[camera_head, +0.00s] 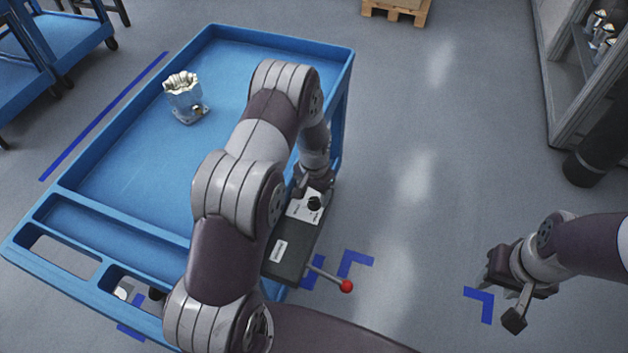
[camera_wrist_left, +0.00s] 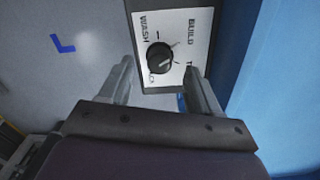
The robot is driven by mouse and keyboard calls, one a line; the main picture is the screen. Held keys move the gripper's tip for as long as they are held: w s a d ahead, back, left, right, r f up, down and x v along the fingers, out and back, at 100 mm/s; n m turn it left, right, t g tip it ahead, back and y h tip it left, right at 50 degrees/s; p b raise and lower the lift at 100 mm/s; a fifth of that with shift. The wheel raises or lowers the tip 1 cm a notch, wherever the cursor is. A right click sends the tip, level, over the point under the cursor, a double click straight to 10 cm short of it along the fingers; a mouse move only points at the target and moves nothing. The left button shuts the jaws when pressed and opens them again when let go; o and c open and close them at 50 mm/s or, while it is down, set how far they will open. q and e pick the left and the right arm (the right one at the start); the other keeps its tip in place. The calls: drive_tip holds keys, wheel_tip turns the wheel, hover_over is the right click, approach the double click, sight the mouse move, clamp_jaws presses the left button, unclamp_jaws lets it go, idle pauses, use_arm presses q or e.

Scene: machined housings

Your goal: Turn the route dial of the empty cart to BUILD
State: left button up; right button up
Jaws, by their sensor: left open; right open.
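The route dial (camera_head: 315,203) is a black round knob on a white plate, on a dark box at the right side of the blue cart (camera_head: 130,165). In the left wrist view the dial (camera_wrist_left: 159,57) has WASH on its left and BUILD on its right; other labels are partly hidden. I cannot tell surely where its pointer stands. My left gripper (camera_wrist_left: 158,70) is open, its fingers either side of the dial's lower part in that view, with no clear contact. A silver machined housing (camera_head: 184,98) stands on this cart's tray. My right gripper (camera_head: 502,298) is open and empty.
A lever with a red ball (camera_head: 345,286) sticks out from the dark box near my left arm. More blue carts (camera_head: 60,40) stand at the upper left, a pallet (camera_head: 397,10) at the top, a shelf (camera_head: 560,70) at the right. The floor between is clear.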

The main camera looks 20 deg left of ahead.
sight(314, 200)
use_arm(q)
wheel_tip(314, 200, up, 10)
drive_tip(key=b, duration=0.1)
idle(0.4)
drive_tip(key=s+d+r+n, duration=0.1)
drive_tip(key=s+d+r, duration=0.1)
drive_tip(key=s+r, duration=0.3)
drive_tip(key=s+d+r+n+t, duration=0.1)
drive_tip(key=s+d+r, duration=0.2)
drive_tip(key=s, duration=1)
wheel_tip(314, 200, up, 2)
drive_tip(key=shift+s+r, duration=0.2)
